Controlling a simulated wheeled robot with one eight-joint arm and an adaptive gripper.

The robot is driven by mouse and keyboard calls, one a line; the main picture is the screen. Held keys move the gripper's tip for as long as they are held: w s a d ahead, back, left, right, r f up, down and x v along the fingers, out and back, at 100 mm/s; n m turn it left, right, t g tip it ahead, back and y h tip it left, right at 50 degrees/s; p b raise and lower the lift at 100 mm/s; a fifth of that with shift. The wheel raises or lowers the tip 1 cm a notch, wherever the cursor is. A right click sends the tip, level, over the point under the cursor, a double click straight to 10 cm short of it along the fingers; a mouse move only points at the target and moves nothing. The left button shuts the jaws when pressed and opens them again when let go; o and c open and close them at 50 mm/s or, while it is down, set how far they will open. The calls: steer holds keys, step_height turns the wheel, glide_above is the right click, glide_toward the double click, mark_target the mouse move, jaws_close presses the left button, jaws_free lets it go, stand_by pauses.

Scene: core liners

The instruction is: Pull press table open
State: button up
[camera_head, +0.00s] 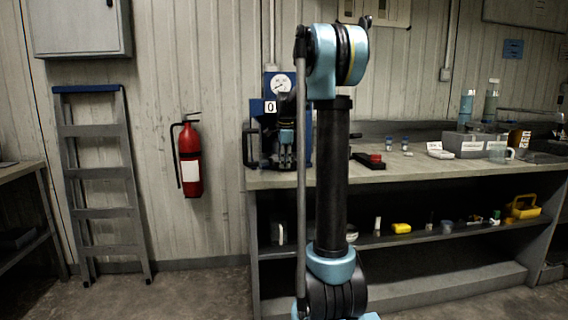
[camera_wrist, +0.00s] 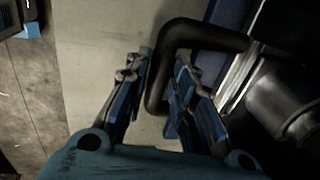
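The press (camera_head: 305,120), blue with a round gauge, stands on the left end of the workbench. Its black U-shaped handle (camera_head: 247,148) sticks out on the left. In the wrist view the handle (camera_wrist: 200,30) bends across the upper middle, and its long bar runs down between my fingers. My gripper (camera_wrist: 162,72) is open, with one finger on each side of this bar. Small gaps seem to remain beside the bar; firm contact cannot be made out. In the head view my gripper (camera_head: 287,140) is in front of the press, and my arm hides its right side.
The workbench (camera_head: 410,170) holds a black box with a red button (camera_head: 372,160), small jars, bottles and grey bins to the right. A fire extinguisher (camera_head: 190,158) and a ladder (camera_head: 105,185) are at the wall.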

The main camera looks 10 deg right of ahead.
jaws_close()
steer(key=shift+s, duration=0.1)
steer(key=s, duration=1.7)
steer(key=shift+s, duration=0.4)
steer(key=o, duration=0.7)
jaws_free()
steer(key=shift+c, duration=0.2)
